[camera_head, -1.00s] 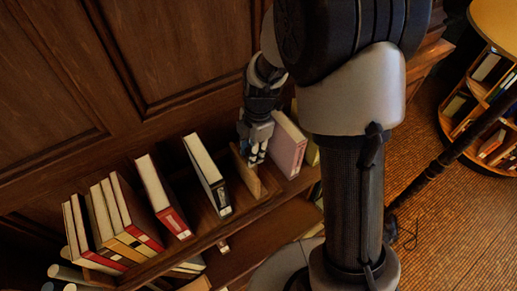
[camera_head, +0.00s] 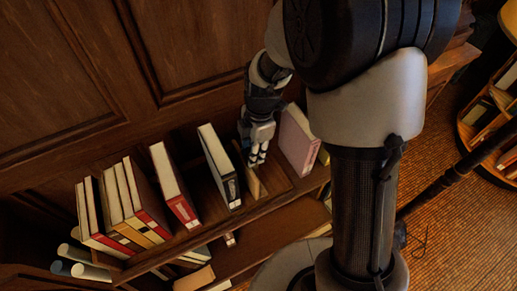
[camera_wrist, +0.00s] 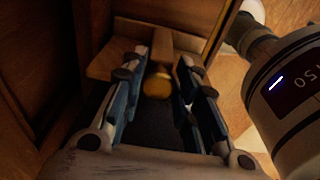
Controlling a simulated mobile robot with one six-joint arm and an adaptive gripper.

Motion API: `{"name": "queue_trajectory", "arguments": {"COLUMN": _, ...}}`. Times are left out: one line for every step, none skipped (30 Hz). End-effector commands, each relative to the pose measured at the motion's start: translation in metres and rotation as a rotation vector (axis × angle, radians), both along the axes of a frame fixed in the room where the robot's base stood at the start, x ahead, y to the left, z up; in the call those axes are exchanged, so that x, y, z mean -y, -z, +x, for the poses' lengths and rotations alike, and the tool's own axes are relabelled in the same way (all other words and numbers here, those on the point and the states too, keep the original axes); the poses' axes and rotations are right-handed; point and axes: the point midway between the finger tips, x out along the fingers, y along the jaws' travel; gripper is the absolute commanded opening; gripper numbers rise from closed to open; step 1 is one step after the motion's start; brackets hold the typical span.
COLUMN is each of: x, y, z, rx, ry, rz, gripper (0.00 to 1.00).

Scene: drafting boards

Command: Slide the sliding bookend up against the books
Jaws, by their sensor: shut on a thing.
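The sliding bookend (camera_head: 254,184) is a light wooden upright on the shelf, right of a black-and-white book (camera_head: 220,165), with a gap between them. My gripper (camera_head: 257,158) is over the bookend and hides part of it. In the wrist view, my gripper's fingers (camera_wrist: 160,88) are on both sides of the bookend's rounded wooden knob (camera_wrist: 157,82) and shut on it. Further left stand a red-and-white book (camera_head: 174,187) and a group of several books (camera_head: 125,205) close together. The books have gaps between them.
A pink book (camera_head: 298,142) stands just right of the bookend. The wooden shelf (camera_head: 262,207) runs along a panelled wall (camera_head: 60,60). Rolled tubes (camera_head: 88,271) and other items lie on the lower level. A round bookcase (camera_head: 480,130) is at the far right.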

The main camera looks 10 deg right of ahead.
Motion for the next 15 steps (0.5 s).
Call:
{"name": "queue_trajectory", "arguments": {"x": -0.003, "y": 0.007, "z": -0.006, "rx": -0.013, "ry": -0.001, "rz": -0.003, "gripper": 0.04}}
{"name": "queue_trajectory", "arguments": {"x": -0.005, "y": 0.007, "z": -0.006, "rx": -0.013, "ry": -0.002, "rz": -0.003, "gripper": 0.04}}
{"name": "queue_trajectory", "arguments": {"x": -0.008, "y": 0.007, "z": -0.007, "rx": -0.013, "ry": -0.002, "rz": -0.003, "gripper": 0.04}}
{"name": "queue_trajectory", "arguments": {"x": -0.010, "y": 0.007, "z": -0.008, "rx": -0.013, "ry": -0.002, "rz": -0.003, "gripper": 0.04}}
{"name": "queue_trajectory", "arguments": {"x": -0.012, "y": 0.007, "z": -0.009, "rx": -0.013, "ry": -0.001, "rz": -0.003, "gripper": 0.04}}
{"name": "queue_trajectory", "arguments": {"x": -0.014, "y": 0.007, "z": -0.010, "rx": -0.014, "ry": -0.001, "rz": -0.003, "gripper": 0.04}}
{"name": "queue_trajectory", "arguments": {"x": -0.016, "y": 0.007, "z": -0.010, "rx": -0.014, "ry": -0.002, "rz": -0.003, "gripper": 0.04}}
{"name": "queue_trajectory", "arguments": {"x": -0.019, "y": 0.007, "z": -0.011, "rx": -0.014, "ry": -0.002, "rz": -0.003, "gripper": 0.04}}
{"name": "queue_trajectory", "arguments": {"x": -0.021, "y": 0.007, "z": -0.012, "rx": -0.014, "ry": -0.002, "rz": -0.003, "gripper": 0.04}}
{"name": "queue_trajectory", "arguments": {"x": -0.023, "y": 0.007, "z": -0.012, "rx": -0.013, "ry": -0.002, "rz": -0.003, "gripper": 0.04}}
{"name": "queue_trajectory", "arguments": {"x": -0.025, "y": 0.007, "z": -0.013, "rx": -0.013, "ry": -0.001, "rz": -0.003, "gripper": 0.04}}
{"name": "queue_trajectory", "arguments": {"x": -0.028, "y": 0.007, "z": -0.014, "rx": -0.013, "ry": -0.001, "rz": -0.003, "gripper": 0.04}}
{"name": "queue_trajectory", "arguments": {"x": -0.030, "y": 0.007, "z": -0.014, "rx": -0.013, "ry": -0.002, "rz": -0.003, "gripper": 0.04}}
{"name": "queue_trajectory", "arguments": {"x": -0.032, "y": 0.007, "z": -0.015, "rx": -0.013, "ry": -0.002, "rz": -0.003, "gripper": 0.04}}
{"name": "queue_trajectory", "arguments": {"x": -0.034, "y": 0.007, "z": -0.016, "rx": -0.013, "ry": -0.002, "rz": -0.003, "gripper": 0.04}}
